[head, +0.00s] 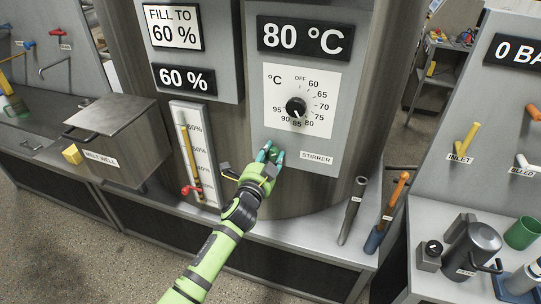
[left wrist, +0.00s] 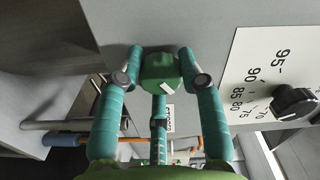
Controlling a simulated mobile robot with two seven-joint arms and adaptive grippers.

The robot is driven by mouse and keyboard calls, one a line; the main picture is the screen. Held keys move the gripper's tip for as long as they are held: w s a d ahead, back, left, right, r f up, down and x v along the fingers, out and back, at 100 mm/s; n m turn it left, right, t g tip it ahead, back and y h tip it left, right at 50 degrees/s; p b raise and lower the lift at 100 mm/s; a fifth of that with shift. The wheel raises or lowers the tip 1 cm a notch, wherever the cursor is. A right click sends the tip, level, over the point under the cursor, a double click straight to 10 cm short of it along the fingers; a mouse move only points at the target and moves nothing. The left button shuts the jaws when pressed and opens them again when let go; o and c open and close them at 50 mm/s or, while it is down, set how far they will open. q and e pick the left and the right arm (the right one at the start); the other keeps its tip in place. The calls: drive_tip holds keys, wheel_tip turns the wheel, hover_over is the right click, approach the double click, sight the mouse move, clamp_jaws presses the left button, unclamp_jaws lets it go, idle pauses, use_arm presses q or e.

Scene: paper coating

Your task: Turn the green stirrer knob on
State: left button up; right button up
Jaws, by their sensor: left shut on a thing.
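The green stirrer knob (left wrist: 160,75) is on the grey panel, with a white mark on its face, in the left wrist view. My left gripper (left wrist: 161,70) has its teal fingers on both sides of the knob and is shut on it. In the head view my left gripper (head: 270,155) reaches up to the panel, just left of the STIRRER label (head: 317,158), and largely hides the knob. My right gripper is in neither view.
Above the knob is a black temperature dial (head: 296,107) on a white scale, under an 80 °C display (head: 305,38). A level gauge (head: 194,155) with a red valve is to the left. A grey melt well box (head: 120,140) stands further left.

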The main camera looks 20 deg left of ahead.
use_arm(q)
drive_tip(key=shift+r+m, duration=0.2)
drive_tip(key=shift+m, duration=0.3)
drive_tip(key=o, duration=1.2)
drive_tip(key=shift+c, duration=0.2)
drive_tip(key=shift+f, duration=0.1)
drive_tip(key=shift+s+f, duration=0.15)
drive_tip(key=shift+s, duration=0.25)
drive_tip(key=s, duration=1.1)
drive_tip(key=shift+a, duration=0.15)
